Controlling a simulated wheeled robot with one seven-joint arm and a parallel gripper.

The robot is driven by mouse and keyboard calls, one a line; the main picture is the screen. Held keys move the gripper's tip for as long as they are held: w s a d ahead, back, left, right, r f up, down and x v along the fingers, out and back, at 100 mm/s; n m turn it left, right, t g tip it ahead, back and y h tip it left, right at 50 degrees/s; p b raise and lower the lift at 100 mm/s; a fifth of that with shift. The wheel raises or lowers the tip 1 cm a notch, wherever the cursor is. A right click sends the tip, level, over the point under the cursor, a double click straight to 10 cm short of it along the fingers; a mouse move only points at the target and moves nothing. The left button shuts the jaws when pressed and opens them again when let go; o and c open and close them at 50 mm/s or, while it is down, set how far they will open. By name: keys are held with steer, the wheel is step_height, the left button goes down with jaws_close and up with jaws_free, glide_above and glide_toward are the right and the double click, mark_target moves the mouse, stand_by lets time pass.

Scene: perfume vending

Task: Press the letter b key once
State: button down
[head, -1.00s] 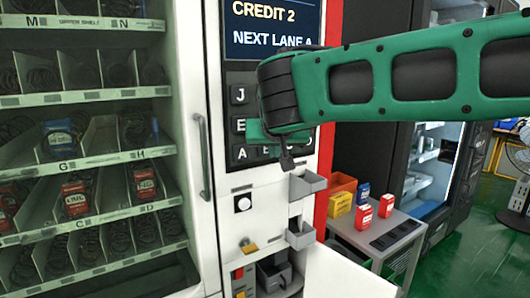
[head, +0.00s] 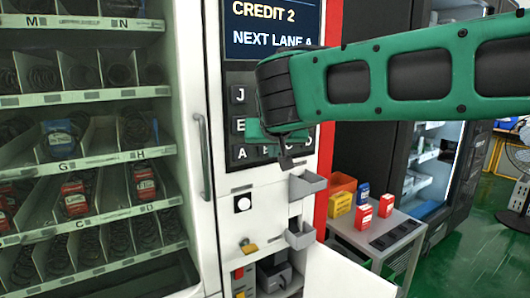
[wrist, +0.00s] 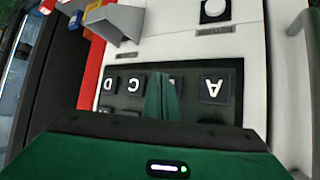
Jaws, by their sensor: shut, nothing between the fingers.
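The keypad (head: 240,125) is on the white machine, below the screen. The letter b key (head: 264,152) sits just right of the A key (head: 242,153) and is partly covered by my gripper. In the wrist view, which shows the letters upside down, the A key (wrist: 214,86), C key (wrist: 133,84) and D key (wrist: 108,86) are clear. My gripper (wrist: 163,80) is shut and empty, with its fingertips in front of the b key, between A and C. I cannot tell whether they touch it.
The screen (head: 270,28) reads CREDIT 2, NEXT LANE A. Grey trays (head: 307,185) stick out below the keypad. A glass-fronted shelf cabinet (head: 90,165) stands left. A small table (head: 412,222) with coloured boxes is at the right.

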steer(key=shift+w+a, duration=0.15)
steer(key=shift+w, duration=0.1)
steer(key=shift+w+a, duration=0.25)
steer(key=shift+w, duration=0.15)
stand_by(0.8)
steer(key=shift+s, duration=0.1)
steer(key=shift+s+d, duration=0.5)
steer(key=shift+s, duration=0.15)
steer(key=shift+s+d, duration=0.7)
steer(key=shift+s, duration=0.35)
steer(key=shift+s+d, duration=0.7)
steer(key=shift+s, duration=0.35)
